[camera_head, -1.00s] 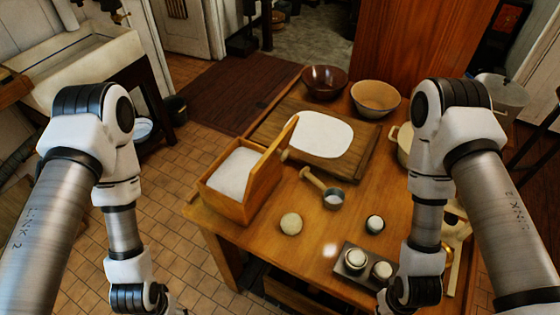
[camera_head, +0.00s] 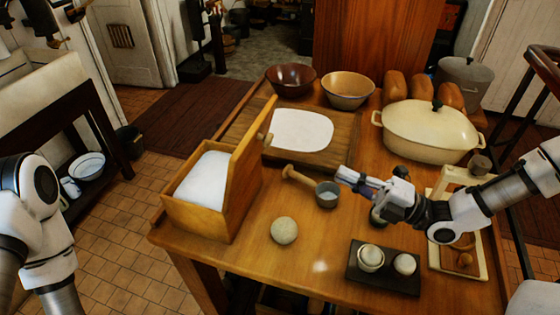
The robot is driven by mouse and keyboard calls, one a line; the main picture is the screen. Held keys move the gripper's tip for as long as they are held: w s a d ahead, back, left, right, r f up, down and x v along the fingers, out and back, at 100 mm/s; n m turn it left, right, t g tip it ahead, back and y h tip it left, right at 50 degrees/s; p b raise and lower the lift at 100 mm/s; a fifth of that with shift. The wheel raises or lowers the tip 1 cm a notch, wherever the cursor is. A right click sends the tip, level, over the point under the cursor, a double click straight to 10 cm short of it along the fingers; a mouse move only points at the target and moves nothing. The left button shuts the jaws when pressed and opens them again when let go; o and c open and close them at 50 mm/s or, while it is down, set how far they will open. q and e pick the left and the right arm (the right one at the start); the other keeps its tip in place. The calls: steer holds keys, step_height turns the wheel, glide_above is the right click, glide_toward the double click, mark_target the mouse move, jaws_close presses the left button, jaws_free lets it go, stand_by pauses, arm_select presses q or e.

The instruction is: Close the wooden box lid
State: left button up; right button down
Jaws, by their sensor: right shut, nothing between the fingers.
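The wooden box (camera_head: 200,216) stands at the left end of the table, with white contents (camera_head: 204,180) showing inside. Its lid (camera_head: 251,157) stands up, open, along the box's right side. My right gripper (camera_head: 344,178) is shut and empty. It is over the middle of the table, right of the lid and clear of it, close to the small metal scoop (camera_head: 326,194). My left arm shows at the left edge; its gripper is out of the picture.
A dough ball (camera_head: 284,230) and a wooden-handled scoop lie between the box and my right gripper. A board with flat dough (camera_head: 300,130) lies behind. A large cream pot (camera_head: 428,130), loaves and two bowls (camera_head: 291,80) stand at the back. A dark tray (camera_head: 383,267) with cups is in front.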

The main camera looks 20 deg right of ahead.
steer(key=p+x, duration=0.2)
steer(key=x, duration=1.2)
steer(key=shift+f, duration=0.15)
steer(key=shift+s, duration=0.1)
steer(key=shift+a, duration=0.1)
